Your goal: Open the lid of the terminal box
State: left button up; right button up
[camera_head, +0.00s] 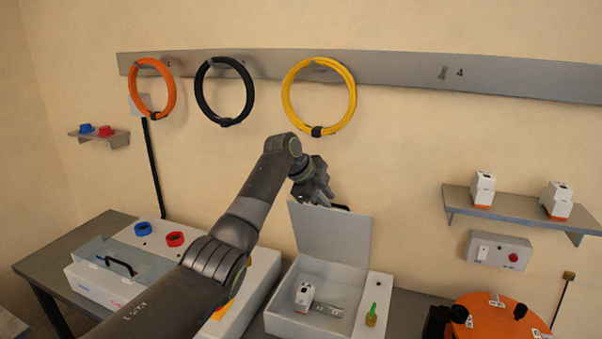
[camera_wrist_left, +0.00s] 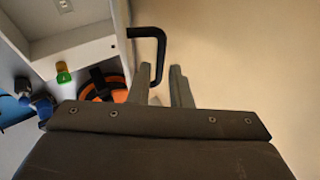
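The terminal box (camera_head: 292,322) is a pale box on the table, and its lid (camera_head: 335,232) stands raised, roughly upright, at the back. The lid's black handle (camera_head: 340,207) shows at its top edge; it is also large in the left wrist view (camera_wrist_left: 161,42). My left gripper (camera_head: 322,196) is by the lid's upper edge, near the handle. In the left wrist view its two fingers (camera_wrist_left: 161,84) stand apart, with the lower end of the handle near the left finger. Whether they touch is unclear. My right gripper is not in view.
Inside the box are a white device (camera_head: 304,297) and a metal rail (camera_head: 327,310); a green-and-yellow part (camera_head: 372,314) is at its right. An orange round object (camera_head: 495,318) stands further right. Another case with a clear lid (camera_head: 118,262) is left. Coils hang above.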

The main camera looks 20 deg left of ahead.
pick_arm(q)
jog(key=b+v, duration=0.3)
jog(key=v, duration=1)
